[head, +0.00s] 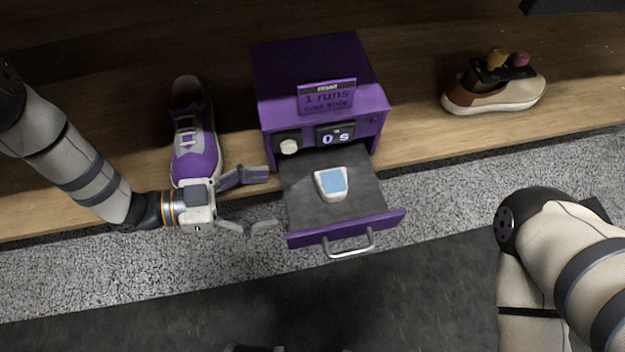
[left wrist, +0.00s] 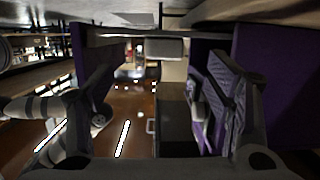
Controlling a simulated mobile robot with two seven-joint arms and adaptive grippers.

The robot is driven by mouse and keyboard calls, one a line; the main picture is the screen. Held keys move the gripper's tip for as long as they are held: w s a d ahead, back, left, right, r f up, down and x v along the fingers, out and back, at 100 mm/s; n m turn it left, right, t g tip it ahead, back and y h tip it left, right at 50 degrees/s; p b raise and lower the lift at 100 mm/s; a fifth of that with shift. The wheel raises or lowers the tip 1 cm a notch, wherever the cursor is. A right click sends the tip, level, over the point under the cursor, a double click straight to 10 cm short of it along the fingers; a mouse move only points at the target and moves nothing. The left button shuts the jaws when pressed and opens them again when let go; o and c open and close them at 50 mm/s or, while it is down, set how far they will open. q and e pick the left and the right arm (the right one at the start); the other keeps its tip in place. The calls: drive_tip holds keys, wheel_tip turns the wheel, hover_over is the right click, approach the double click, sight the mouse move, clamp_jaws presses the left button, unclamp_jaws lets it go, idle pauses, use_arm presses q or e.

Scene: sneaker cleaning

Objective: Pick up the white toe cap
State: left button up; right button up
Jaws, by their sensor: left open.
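The white toe cap (head: 332,184) has a light blue patch on top. It lies on the dark floor of the open drawer (head: 349,233) of a purple box, in the head view. My left gripper (head: 272,199) is open and empty, its fingers pointing right at the drawer's left side. It is left of the toe cap and apart from it. In the left wrist view the open fingers (left wrist: 160,80) frame a dim gap, with purple surfaces at the right; I cannot clearly tell the toe cap there. My right arm shows at the right, but its gripper is out of view.
The purple box (head: 315,75) stands on a wooden shelf (head: 420,140). A purple sneaker (head: 195,140) is left of it, close behind my left gripper. A beige and brown shoe (head: 495,85) sits at the right. The metal drawer handle (head: 349,246) sticks out in front.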

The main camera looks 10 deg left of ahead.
sight(319, 186)
use_arm(q)
drive_tip(key=shift+m, duration=0.3)
drive_tip(key=x, duration=0.3)
drive_tip(key=r+b+x, duration=0.1)
drive_tip(key=x, duration=0.3)
drive_tip(key=b+x, duration=0.1)
drive_tip(key=x, duration=0.3)
drive_tip(key=shift+w+d+r, duration=0.25)
drive_tip(key=shift+w+d, duration=0.1)
drive_tip(key=shift+w, duration=0.05)
drive_tip(key=shift+w+d+b, duration=0.15)
drive_tip(key=shift+d+b, duration=0.15)
drive_tip(key=shift+d, duration=0.1)
drive_tip(key=c, duration=1.3)
drive_tip(key=shift+o, duration=0.2)
use_arm(e)
drive_tip(key=shift+s+a+f+g, duration=0.15)
drive_tip(key=shift+s+f, duration=0.1)
drive_tip(key=shift+f, duration=0.2)
drive_tip(key=shift+s+a+f+g, duration=0.1)
drive_tip(key=shift+s+f+g, duration=0.1)
drive_tip(key=shift+f, duration=0.25)
